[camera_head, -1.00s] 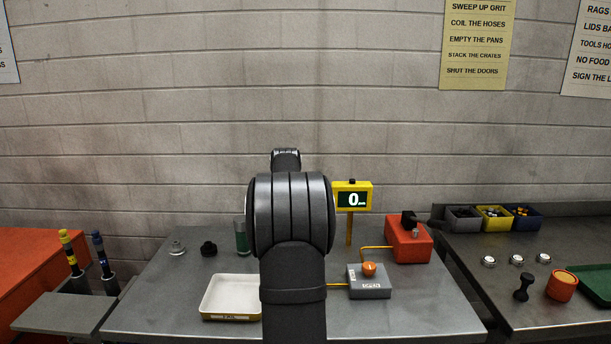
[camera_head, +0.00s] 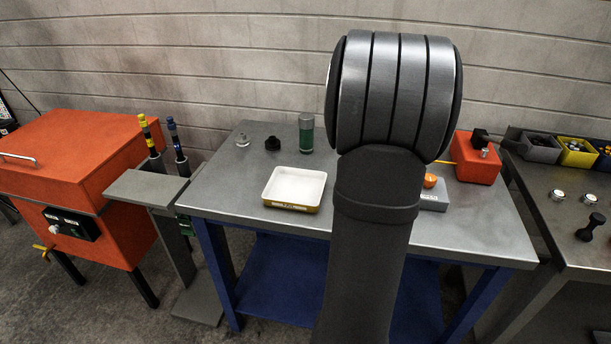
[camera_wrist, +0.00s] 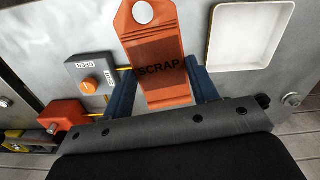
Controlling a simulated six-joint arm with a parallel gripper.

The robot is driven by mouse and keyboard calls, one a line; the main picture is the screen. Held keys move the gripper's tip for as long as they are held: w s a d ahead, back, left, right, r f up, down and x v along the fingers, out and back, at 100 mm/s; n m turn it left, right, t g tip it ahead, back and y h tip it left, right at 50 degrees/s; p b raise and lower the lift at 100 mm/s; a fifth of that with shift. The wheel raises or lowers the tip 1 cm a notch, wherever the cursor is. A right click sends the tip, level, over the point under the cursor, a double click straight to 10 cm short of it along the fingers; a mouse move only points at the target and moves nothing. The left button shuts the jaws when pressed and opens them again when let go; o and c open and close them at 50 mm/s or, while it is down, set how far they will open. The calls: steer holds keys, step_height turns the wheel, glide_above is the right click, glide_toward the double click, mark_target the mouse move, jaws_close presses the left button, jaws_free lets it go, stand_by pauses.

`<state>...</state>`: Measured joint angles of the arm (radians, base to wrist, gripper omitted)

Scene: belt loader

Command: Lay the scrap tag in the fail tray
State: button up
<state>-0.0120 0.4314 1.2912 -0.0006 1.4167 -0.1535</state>
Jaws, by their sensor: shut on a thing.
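The orange scrap tag (camera_wrist: 158,62), printed SCRAP and with a hole in its rounded end, is between the blue fingers of my gripper (camera_wrist: 160,72) in the wrist view. My gripper is shut on it and holds it above the grey bench. A shallow tray (camera_wrist: 213,46) with a white inside lies to the right of the tag, apart from it. In the head view this tray (camera_head: 271,190) is empty, with a yellowish front carrying a label too small to read. My arm hides the gripper and tag in the head view.
A grey box with an orange button (camera_wrist: 97,86) and a red device (camera_wrist: 66,115) are left of the tag in the wrist view. A green cylinder (camera_head: 306,135) and a black knob (camera_head: 272,143) stand behind the tray. The bench front left is clear.

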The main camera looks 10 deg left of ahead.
steer(key=n, duration=0.1)
steer(key=a+n, duration=0.1)
steer(key=n, duration=0.1)
steer(key=a+f+n, duration=0.1)
steer(key=n, duration=0.1)
steer(key=shift+w, duration=0.2)
steer(key=n, duration=0.1)
steer(key=a+n, duration=0.1)
steer(key=n, duration=0.1)
steer(key=shift+w+f, duration=0.1)
steer(key=shift+f, duration=0.25)
steer(key=a+f+n, duration=0.1)
steer(key=a+n, duration=0.1)
steer(key=n, duration=2.4)
glide_above(282, 192)
step_height(282, 192, down, 11)
steer(key=shift+f, duration=2.05)
steer(key=shift+f, duration=0.1)
